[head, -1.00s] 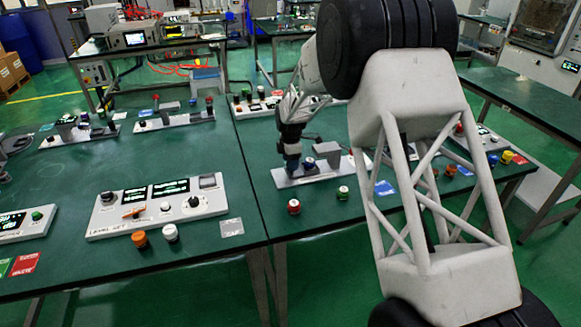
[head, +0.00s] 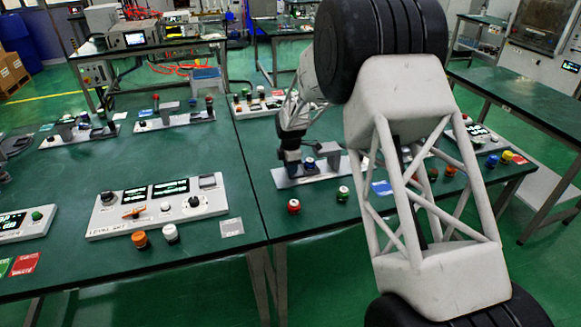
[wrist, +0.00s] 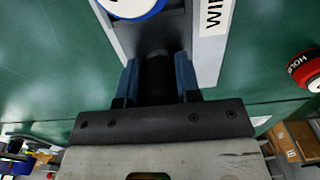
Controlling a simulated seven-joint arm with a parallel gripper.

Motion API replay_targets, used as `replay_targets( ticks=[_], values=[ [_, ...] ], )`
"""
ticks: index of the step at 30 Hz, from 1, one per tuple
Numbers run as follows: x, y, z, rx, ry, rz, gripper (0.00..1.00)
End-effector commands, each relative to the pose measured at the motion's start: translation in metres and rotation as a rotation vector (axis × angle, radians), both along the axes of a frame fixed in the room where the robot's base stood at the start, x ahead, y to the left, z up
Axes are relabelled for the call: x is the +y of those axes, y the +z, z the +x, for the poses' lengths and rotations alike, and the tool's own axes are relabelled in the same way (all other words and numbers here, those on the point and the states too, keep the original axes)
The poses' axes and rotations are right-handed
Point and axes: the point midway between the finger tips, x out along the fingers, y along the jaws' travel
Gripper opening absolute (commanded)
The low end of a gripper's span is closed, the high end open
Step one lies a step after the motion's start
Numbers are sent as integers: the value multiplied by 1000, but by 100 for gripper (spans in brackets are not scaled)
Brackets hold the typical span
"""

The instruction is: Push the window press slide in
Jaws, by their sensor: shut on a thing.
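The window press unit is a light grey panel (head: 325,177) on the green table in the head view. It carries a blue-topped button (head: 309,163) and a grey upright block. In the wrist view its white label (wrist: 212,18) shows only the start of a word, "WI", and the blue and white button (wrist: 132,5) is cut by the top edge. My gripper (wrist: 158,75) has its two blue fingers on either side of a dark, round slide knob (wrist: 158,66) and is shut on it. In the head view my gripper (head: 291,168) is at the panel's left end, small and partly dark.
A red button (head: 294,206) and a green button (head: 342,194) stand in front of the panel. A larger control panel (head: 157,205) lies left of the table seam, with orange and white buttons before it. My arm hides part of the table at right.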

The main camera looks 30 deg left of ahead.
Motion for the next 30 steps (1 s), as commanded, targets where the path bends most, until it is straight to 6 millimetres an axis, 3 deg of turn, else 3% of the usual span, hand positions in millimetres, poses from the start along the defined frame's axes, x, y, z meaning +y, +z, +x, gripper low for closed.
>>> replay_targets(
  ticks=[7, 16, 26, 27, 30],
  values=[
    [-3, 0, 3, 0, -1, 0, 0],
    [-30, 0, 31, -1, -2, 1, 0],
    [-35, 0, 35, -1, -1, -1, 0],
    [-35, 0, 35, -1, -1, -1, 34],
    [-35, 0, 35, 0, -1, 0, 49]
  ],
)
